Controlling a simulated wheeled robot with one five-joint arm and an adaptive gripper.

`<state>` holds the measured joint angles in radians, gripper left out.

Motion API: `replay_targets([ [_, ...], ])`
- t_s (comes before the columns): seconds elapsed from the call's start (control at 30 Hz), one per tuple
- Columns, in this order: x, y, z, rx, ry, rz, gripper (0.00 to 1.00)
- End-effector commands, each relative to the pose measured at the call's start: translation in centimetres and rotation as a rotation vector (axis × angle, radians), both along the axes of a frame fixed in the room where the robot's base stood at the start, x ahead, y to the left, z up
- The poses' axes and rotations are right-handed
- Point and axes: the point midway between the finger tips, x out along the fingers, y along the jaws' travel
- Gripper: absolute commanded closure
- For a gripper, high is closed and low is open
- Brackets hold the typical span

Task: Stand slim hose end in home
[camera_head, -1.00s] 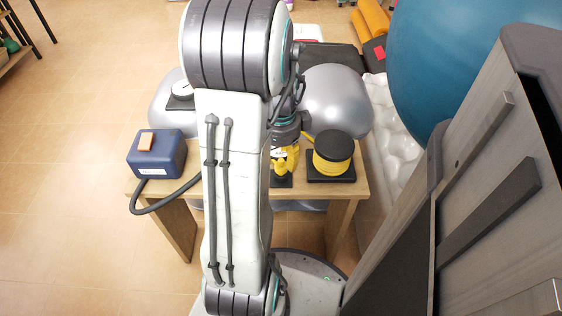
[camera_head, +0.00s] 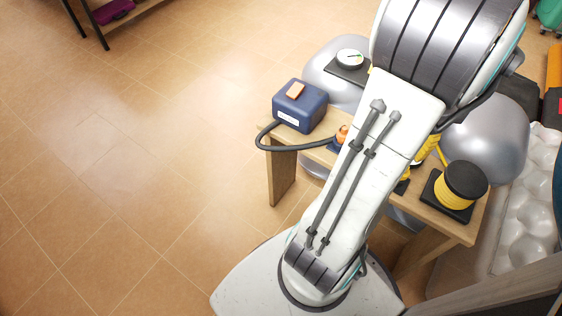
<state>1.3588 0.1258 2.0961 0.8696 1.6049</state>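A blue box (camera_head: 300,106) with an orange block on top stands at the left end of a small wooden table (camera_head: 269,166). A dark hose (camera_head: 290,148) loops out of its left side and runs right along the table's front edge. It leads toward an orange piece (camera_head: 343,133) with something blue below it, partly covered by my arm. I cannot tell if this is the hose end, its home, or both. A yellow item (camera_head: 427,149) shows partly beyond my arm. My gripper is hidden behind my arm links.
A black-and-yellow spool (camera_head: 458,192) on a dark base stands at the table's right end. A white dial (camera_head: 350,58) on a dark plate is behind the blue box. Silver rounded bodies (camera_head: 490,140) lie behind the table. The tiled floor at left is clear.

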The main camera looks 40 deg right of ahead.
Motion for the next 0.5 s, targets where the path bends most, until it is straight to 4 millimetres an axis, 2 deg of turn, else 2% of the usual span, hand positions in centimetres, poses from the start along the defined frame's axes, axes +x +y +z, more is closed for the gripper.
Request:
replay_targets([
  [0.17, 5.6, 4.0, 1.4, -0.031, 0.006, 0.445, 0.55],
  [0.3, 9.7, 9.0, 2.5, -0.065, 0.011, 0.900, 0.55],
  [0.5, 13.0, 16.8, 3.5, -0.123, 0.021, 1.556, 0.55],
])
